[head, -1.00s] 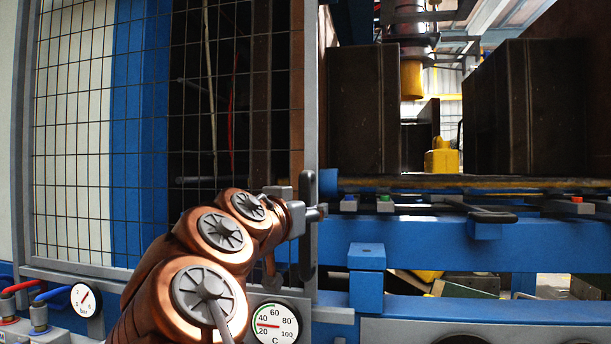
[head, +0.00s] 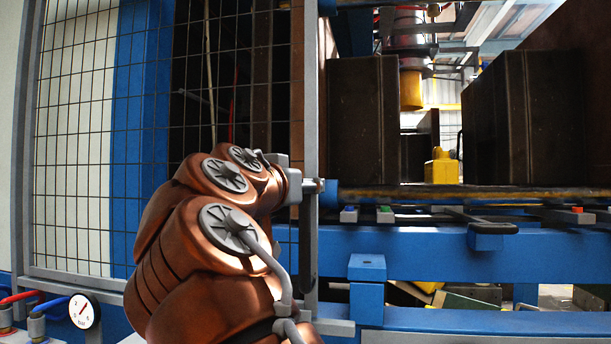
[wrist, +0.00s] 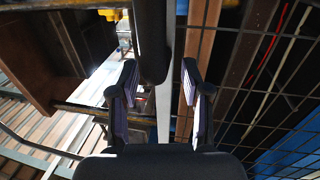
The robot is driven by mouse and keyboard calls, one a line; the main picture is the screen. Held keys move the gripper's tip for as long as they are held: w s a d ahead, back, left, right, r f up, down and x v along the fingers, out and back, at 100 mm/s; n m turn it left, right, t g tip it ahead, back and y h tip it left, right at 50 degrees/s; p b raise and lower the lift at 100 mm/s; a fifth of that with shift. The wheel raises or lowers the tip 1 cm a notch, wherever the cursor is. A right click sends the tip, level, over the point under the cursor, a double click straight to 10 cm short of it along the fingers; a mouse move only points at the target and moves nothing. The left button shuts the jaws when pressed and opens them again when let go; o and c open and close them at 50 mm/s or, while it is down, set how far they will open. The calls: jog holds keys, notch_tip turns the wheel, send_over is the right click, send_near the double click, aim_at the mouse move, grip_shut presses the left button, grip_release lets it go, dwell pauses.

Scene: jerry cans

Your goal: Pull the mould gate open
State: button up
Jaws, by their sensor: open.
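The mould gate (head: 311,90) is a wire-mesh panel in a grey frame at the left of the head view. The open mould bay shows to the right of its edge upright. A long black handle (head: 308,245) stands upright on that edge. My gripper (wrist: 159,75) is open, and its two fingers show in the wrist view. The black handle (wrist: 152,40) and the grey upright (wrist: 165,105) appear between the fingers, the handle nearer the left one. I cannot tell whether the fingers touch it. In the head view my arm hides most of the gripper.
Behind the opening stand two dark mould blocks (head: 362,120) (head: 525,115) and a yellow part (head: 441,168). A blue beam (head: 420,250) runs across below the opening. A pressure gauge (head: 84,311) and hoses are at the lower left.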

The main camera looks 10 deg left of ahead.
jog(key=shift+a+r, duration=0.1)
jog(key=shift+r, duration=0.2)
jog(key=shift+d+r, duration=0.25)
jog(key=shift+r, duration=0.3)
jog(key=shift+d+r, duration=0.1)
dwell(0.5)
